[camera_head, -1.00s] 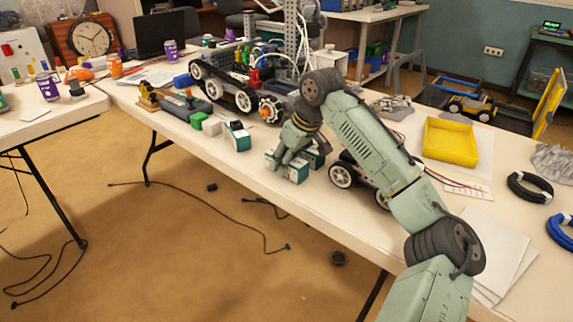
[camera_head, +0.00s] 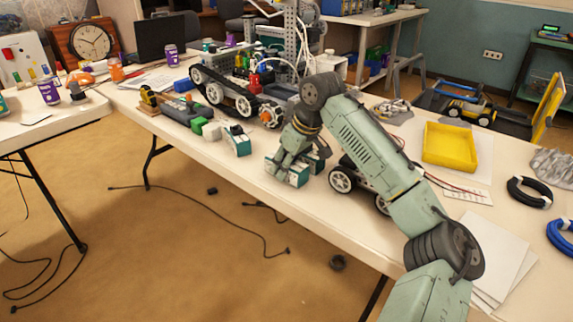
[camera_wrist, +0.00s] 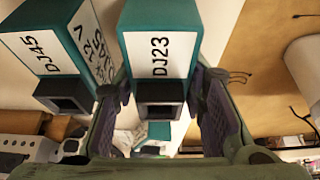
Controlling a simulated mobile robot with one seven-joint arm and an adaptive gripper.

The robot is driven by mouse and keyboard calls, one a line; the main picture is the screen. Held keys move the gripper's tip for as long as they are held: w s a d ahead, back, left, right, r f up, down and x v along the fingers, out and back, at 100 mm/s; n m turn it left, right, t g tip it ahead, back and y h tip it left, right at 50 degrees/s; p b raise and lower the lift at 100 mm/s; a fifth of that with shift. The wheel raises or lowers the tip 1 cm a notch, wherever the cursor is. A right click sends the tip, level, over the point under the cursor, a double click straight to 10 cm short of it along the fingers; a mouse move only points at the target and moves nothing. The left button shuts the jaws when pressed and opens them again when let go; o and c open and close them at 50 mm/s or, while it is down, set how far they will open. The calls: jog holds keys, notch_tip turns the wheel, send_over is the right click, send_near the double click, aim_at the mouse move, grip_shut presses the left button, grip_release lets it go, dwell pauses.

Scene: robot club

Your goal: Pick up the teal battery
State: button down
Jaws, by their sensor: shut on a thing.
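A teal battery with a white label reading DJ23 (camera_wrist: 160,45) is between the two fingers of my gripper (camera_wrist: 162,110) in the wrist view. The fingers are shut on its sides. A second teal battery marked DJ45 (camera_wrist: 45,45) is just left of it, outside the fingers. In the head view my gripper (camera_head: 287,166) points down at the table's front edge, with the held battery (camera_head: 299,178) partly hidden by the fingers. I cannot tell whether it touches the table. Another teal battery (camera_head: 238,142) stands farther left.
A wheeled rover (camera_head: 343,179) stands close to the right of my gripper, partly behind my arm. A tracked robot (camera_head: 232,100) is behind on the left. A yellow tray (camera_head: 450,146) is at the right.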

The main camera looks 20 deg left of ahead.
notch_tip(320, 180, up, 2)
jog(key=shift+p, duration=0.75)
jog(key=shift+r+p, duration=0.85)
jog(key=shift+p, duration=0.15)
jog(key=s+d, duration=0.3)
jog(key=s, duration=0.4)
jog(key=s+d+r, duration=0.1)
jog(key=s+d, duration=0.2)
jog(key=s, duration=0.4)
jog(key=shift+s+d, duration=0.2)
jog(key=shift+s, duration=0.2)
jog(key=c, duration=1.6)
grip_release()
jog(key=c, duration=0.8)
jog(key=shift+f, duration=0.1)
